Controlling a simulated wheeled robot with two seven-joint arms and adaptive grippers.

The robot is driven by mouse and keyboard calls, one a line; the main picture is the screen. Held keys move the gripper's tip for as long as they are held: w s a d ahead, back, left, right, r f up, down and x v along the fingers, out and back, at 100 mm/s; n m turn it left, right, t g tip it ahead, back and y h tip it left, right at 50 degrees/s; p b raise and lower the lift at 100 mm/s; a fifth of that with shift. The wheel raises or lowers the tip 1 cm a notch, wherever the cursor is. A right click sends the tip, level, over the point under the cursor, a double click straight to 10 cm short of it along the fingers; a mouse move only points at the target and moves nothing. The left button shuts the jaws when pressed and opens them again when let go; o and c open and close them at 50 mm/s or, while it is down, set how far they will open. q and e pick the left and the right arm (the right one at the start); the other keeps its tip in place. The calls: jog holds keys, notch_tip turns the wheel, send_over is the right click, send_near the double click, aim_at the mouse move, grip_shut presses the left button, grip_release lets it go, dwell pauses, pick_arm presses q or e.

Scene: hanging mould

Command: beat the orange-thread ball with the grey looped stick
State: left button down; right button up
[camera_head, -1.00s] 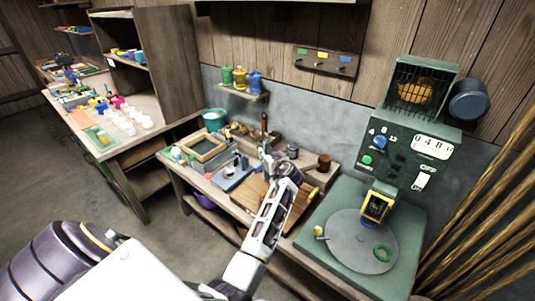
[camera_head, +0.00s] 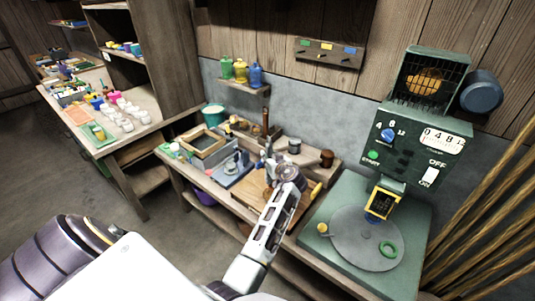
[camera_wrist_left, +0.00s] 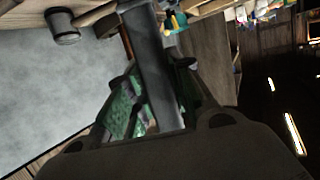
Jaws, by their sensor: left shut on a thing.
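My left gripper (camera_head: 268,160) is over the back of the low workbench, small and partly hidden by its own wrist in the head view. In the left wrist view the gripper (camera_wrist_left: 155,105) is shut on a dark grey bar (camera_wrist_left: 150,60), which runs up between the green-padded fingers and out of the top of the picture. It looks like the grey looped stick, but no loop can be made out. My right gripper is not in view.
The workbench holds a wooden frame box (camera_head: 208,147), a blue-grey board (camera_head: 232,170) and small pots. At the right stands a green machine (camera_head: 424,140) with a round grey plate (camera_head: 350,240). Bottles (camera_head: 241,72) stand on a wall shelf. Tall rods (camera_head: 490,220) lean at the far right.

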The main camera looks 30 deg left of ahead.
pick_arm(q)
jog(key=shift+f, duration=0.45)
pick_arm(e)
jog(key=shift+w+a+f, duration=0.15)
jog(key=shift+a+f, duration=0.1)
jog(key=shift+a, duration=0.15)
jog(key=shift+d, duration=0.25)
pick_arm(q)
notch_tip(320, 180, down, 4)
jog(key=b, duration=0.5)
notch_tip(320, 180, up, 4)
jog(key=shift+d+r+p, duration=0.15)
jog(key=shift+p, duration=1.05)
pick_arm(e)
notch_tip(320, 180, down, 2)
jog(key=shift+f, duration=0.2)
pick_arm(q)
jog(key=shift+w, duration=0.1)
